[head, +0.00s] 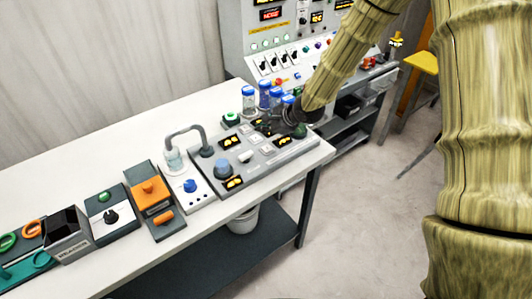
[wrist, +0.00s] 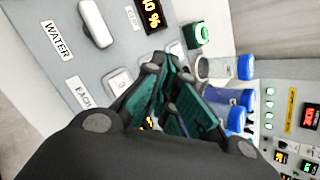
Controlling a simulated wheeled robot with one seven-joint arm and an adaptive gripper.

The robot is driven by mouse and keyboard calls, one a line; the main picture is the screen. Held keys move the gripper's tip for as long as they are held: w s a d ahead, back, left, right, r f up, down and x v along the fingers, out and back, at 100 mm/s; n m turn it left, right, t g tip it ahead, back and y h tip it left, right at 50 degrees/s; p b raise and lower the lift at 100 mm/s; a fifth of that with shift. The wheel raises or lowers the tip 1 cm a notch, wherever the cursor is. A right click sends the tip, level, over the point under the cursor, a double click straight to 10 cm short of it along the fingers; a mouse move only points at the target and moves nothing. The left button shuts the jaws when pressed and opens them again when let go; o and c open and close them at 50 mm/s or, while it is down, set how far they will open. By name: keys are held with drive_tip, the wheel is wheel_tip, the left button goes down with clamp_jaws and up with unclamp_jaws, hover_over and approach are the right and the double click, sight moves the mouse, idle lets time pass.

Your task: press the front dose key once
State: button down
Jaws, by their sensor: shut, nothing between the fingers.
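A grey control console (head: 222,188) lies on the white bench, with pale keys (head: 246,156) and yellow-digit displays on its sloped top. No dose label is readable, so I cannot tell which key is the front dose key. My gripper (head: 264,129) is over the far right part of the console. In the wrist view my gripper (wrist: 174,84) is shut and empty, its fingers hiding part of the panel. Contact cannot be judged.
Blue-capped jars (wrist: 240,98) stand close to my fingers, beside a green button (wrist: 198,35). A bent grey pipe (head: 186,131) rises left of the console. Orange and dark devices (head: 151,196) fill the bench further left. An upright instrument panel (head: 268,40) stands behind.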

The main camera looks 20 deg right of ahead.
sight(265, 150)
drive_tip(key=shift+s+f+b, duration=0.5)
drive_tip(key=shift+f+b, duration=0.1)
drive_tip(key=shift+b, duration=0.15)
drive_tip(key=shift+w+f+b, duration=0.2)
drive_tip(key=shift+f+b, duration=0.25)
drive_tip(key=shift+f, duration=0.2)
drive_tip(key=shift+w+f+b, duration=0.2)
drive_tip(key=shift+f+b, duration=0.2)
drive_tip(key=shift+f, duration=0.2)
drive_tip(key=shift+s+f, duration=0.2)
drive_tip(key=shift+f, duration=0.2)
drive_tip(key=shift+w+f, duration=0.1)
drive_tip(key=shift+f, duration=0.35)
drive_tip(key=shift+f, duration=0.1)
drive_tip(key=shift+f, duration=0.3)
